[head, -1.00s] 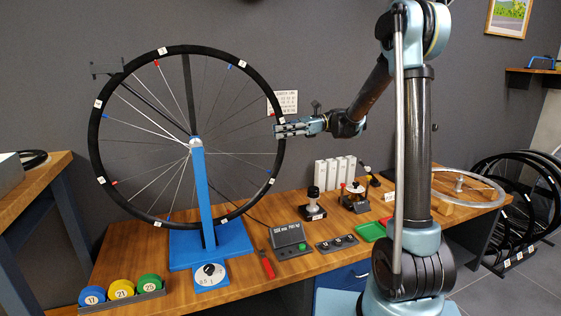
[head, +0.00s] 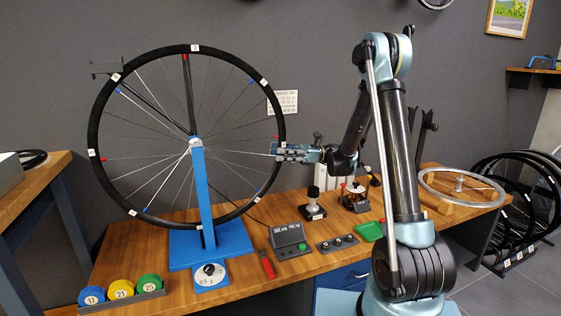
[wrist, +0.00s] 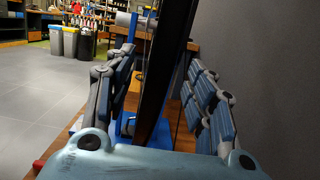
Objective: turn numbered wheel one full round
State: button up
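The numbered wheel (head: 195,50) stands upright, with a black tyre, small white number tags, and red and blue markers. Its hub is on a blue stand (head: 204,195). My gripper (head: 278,152) is at the wheel's right side, about hub height. In the wrist view, the dark tyre (wrist: 165,70) passes between the two fingers (wrist: 158,75) of my gripper, one on each side. Gaps show between the tyre and both fingers, so the gripper looks open around the rim. The numbers on the tags are too small to read.
On the bench (head: 140,240) stand a grey device (head: 289,240), a red-handled tool (head: 266,264), a black-topped holder (head: 313,203) and a green tray (head: 370,231). Numbered discs (head: 121,289) sit at the front left. A bare rim (head: 461,187) lies at the right.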

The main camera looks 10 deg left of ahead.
jog(key=v, duration=1)
dwell(0.4)
